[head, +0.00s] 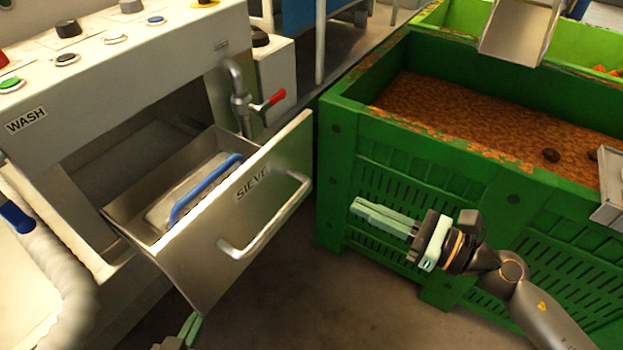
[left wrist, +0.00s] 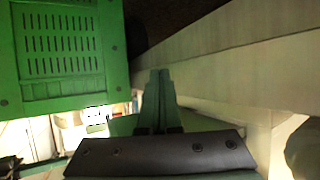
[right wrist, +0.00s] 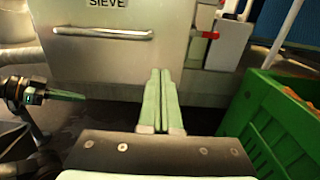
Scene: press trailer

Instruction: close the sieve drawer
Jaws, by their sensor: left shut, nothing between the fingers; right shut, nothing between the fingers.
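The sieve drawer (head: 228,235) stands pulled out of the steel machine, its front labelled SIEVE with a bar handle (head: 265,235). A blue-handled object (head: 205,185) lies inside the drawer. In the right wrist view the drawer front (right wrist: 115,60) and its handle show ahead and left of my right fingers. My right gripper (head: 355,207) is shut and empty, to the right of the drawer and apart from it, in front of the green bin. My left gripper (head: 194,320) shows only in part at the bottom, below the drawer front; the left wrist view shows its fingers (left wrist: 159,75) shut and empty.
A large green bin (head: 420,165) filled with brown material stands to the right. A tap with a red lever (head: 272,100) sits behind the drawer. A control panel with buttons (head: 110,40) is above it. Bare floor lies between drawer and bin.

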